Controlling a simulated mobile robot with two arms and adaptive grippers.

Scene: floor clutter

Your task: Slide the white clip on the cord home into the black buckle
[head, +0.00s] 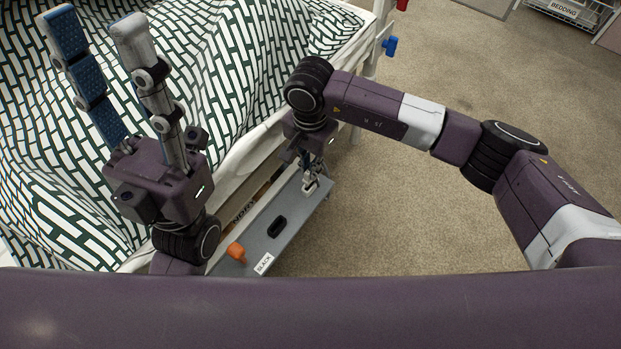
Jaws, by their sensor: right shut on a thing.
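The black buckle (277,227) sits on a grey ledge (296,224) beside the bed. My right gripper (311,177) points down over the far end of that ledge, shut on the small white clip (312,187). The clip is apart from the buckle, farther along the ledge. The gripper partly hides the clip, and I cannot make out the cord. My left gripper (96,24) is open and empty, its two long fingers spread over the patterned bedding, far from buckle and clip.
The bed with patterned bedding (230,70) fills the left. A blue piece (390,46) is on the bed frame. Carpet (440,220) at right is clear.

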